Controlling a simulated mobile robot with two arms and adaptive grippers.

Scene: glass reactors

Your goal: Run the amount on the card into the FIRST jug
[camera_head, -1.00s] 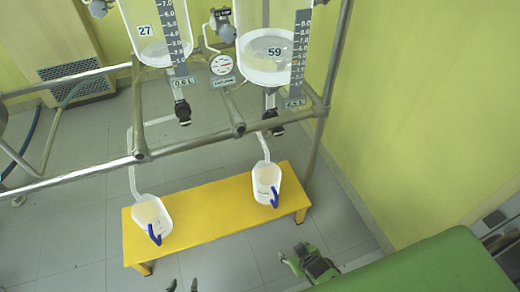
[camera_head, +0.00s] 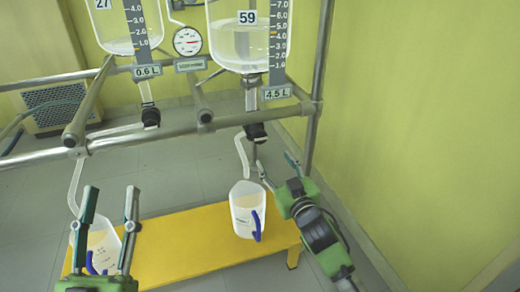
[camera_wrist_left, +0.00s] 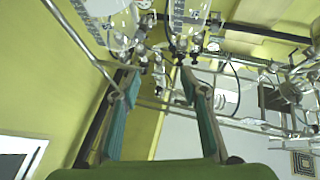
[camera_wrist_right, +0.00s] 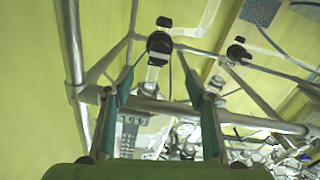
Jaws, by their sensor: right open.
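Glass reactor 59 (camera_head: 235,45) hangs at upper right with a 4.5 L card (camera_head: 277,93) below its scale. Its black valve (camera_head: 256,131) sits beneath, with a white spout bent down towards the right jug (camera_head: 246,208). Reactor 27 (camera_head: 115,22) has a 0.6 L card (camera_head: 147,71) and a black valve (camera_head: 151,117). The left jug (camera_head: 103,246), with a blue handle, is partly hidden behind my left gripper (camera_head: 112,205), which is open and empty. My right gripper (camera_head: 274,168) is open, just below and right of valve 59. The right wrist view shows a black valve (camera_wrist_right: 159,45) beyond the fingers.
A metal frame of rails (camera_head: 185,130) carries the reactors and crosses before me. A yellow bench (camera_head: 185,240) bears both jugs. A round gauge (camera_head: 187,41) hangs between the reactors. A green wall (camera_head: 420,110) lies to the right.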

